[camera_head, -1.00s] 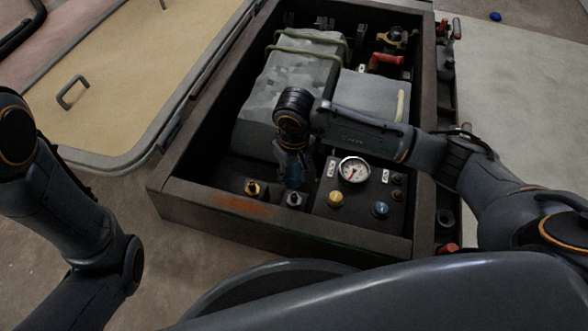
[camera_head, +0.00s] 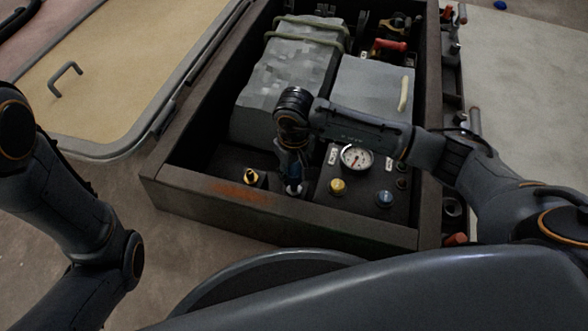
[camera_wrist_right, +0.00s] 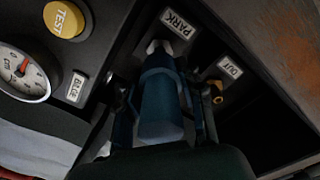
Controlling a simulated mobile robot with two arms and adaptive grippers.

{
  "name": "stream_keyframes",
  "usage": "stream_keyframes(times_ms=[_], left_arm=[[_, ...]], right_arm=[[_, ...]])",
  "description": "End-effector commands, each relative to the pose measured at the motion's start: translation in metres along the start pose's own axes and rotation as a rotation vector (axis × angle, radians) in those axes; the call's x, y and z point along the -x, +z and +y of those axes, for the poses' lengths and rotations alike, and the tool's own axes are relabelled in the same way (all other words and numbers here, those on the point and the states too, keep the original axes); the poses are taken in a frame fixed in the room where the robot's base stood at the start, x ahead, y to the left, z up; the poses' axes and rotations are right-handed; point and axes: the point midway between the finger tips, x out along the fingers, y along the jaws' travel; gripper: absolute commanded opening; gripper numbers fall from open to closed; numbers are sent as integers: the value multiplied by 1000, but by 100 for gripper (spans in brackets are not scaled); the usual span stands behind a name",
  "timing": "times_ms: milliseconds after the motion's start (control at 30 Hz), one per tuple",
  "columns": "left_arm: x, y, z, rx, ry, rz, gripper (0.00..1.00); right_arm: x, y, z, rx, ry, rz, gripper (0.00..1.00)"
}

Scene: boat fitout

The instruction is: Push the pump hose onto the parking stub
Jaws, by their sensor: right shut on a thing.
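The pump hose shows in the right wrist view as a thick dark-blue cylinder (camera_wrist_right: 160,115), held between the fingers of my right gripper (camera_wrist_right: 160,98). The pale metal parking stub (camera_wrist_right: 157,47) sticks out beside the PARK label (camera_wrist_right: 177,22). The hose's far end is lined up with the stub and looks to meet it; I cannot tell how far it is on. In the head view my right gripper (camera_head: 292,178) points down over the stub (camera_head: 293,190), mostly covering it. My left gripper is out of view; only its arm shows.
A brass fitting (camera_head: 251,177) by the OUT label (camera_wrist_right: 229,68) sits beside the stub. A panel with a gauge (camera_head: 356,157), a yellow TEST knob (camera_head: 337,186) and a blue knob (camera_head: 384,198) is close on the right. The dark locker wall (camera_head: 240,194) runs in front.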

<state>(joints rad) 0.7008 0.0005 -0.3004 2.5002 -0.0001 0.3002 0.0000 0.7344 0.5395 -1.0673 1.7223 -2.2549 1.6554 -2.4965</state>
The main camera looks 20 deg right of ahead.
Motion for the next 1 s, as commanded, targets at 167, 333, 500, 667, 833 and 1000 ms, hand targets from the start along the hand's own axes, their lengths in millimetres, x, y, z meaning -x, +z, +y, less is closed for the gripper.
stream_keyframes(times_ms=[167,333,500,667,833,1000], left_arm=[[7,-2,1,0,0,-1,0],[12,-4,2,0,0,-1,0],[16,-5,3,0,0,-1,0],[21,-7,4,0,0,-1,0],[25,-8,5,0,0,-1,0],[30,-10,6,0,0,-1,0]], right_arm=[[-8,0,0,0,0,0,4],[-14,0,0,0,1,0,4],[-20,0,0,-1,0,1,4],[-26,0,0,-1,1,1,4],[-32,0,0,-1,1,0,4],[-38,0,1,-1,1,0,4]])
